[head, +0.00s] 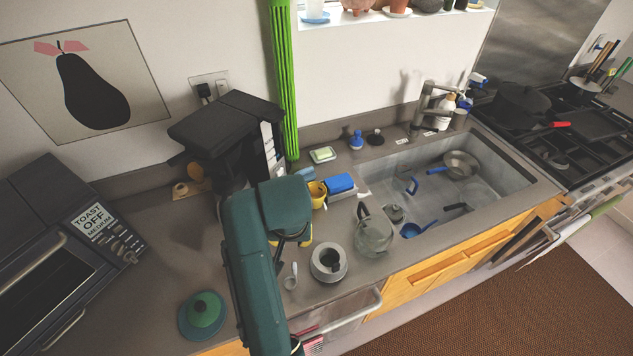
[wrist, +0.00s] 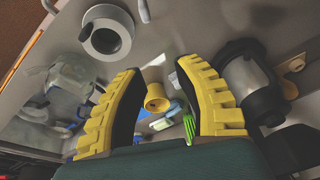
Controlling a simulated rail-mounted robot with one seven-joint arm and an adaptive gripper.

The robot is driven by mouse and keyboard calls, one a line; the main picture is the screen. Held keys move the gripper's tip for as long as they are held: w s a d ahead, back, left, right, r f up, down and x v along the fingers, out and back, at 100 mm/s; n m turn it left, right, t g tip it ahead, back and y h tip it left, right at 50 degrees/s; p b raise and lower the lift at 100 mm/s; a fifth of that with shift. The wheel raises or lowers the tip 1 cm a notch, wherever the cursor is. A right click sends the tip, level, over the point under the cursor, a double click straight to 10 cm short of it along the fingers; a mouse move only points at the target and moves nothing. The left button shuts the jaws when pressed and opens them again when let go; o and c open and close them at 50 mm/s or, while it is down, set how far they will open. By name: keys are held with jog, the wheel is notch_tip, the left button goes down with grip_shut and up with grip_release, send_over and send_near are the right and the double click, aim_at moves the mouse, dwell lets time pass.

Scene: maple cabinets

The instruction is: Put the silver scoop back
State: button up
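A small silver scoop (head: 291,277) lies on the grey counter, just left of a round grey-white container with a dark centre (head: 329,263). In the wrist view, a pale handle-like piece that looks like the scoop (wrist: 143,10) shows at the top edge beside that container (wrist: 107,30). My gripper (head: 290,240) is over the counter, behind the scoop and in front of the coffee maker. In the wrist view its yellow fingers (wrist: 160,78) are spread wide with nothing held between them. My arm hides part of the counter around it.
A black coffee maker (head: 225,130) stands at the back. A yellow cup (head: 317,191) and blue item (head: 340,183) are near the sink. A glass kettle (head: 373,237) stands right of the container. A green-lidded dish (head: 204,312) is at front left. A toaster oven (head: 65,250) is left.

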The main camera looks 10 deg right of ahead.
notch_tip(320, 180, up, 11)
jog(key=w+d+t, duration=0.2)
jog(key=w+t, duration=0.1)
jog(key=t, duration=0.4)
jog(key=s+r+t, duration=0.4)
jog(key=s+r, duration=0.1)
jog(key=r, duration=0.3)
jog(key=s+d+r+n+t, duration=0.1)
jog(key=s+r+t, duration=0.3)
jog(key=r, duration=0.5)
jog(key=s+d+r+t+h, duration=0.1)
jog(key=s+r+t, duration=0.3)
jog(key=s+r, duration=0.3)
jog(key=shift+s+d+r+n+p, duration=0.15)
jog(key=shift+d+r+n+p, duration=0.2)
jog(key=shift+r, duration=0.5)
jog(key=shift+a, duration=0.1)
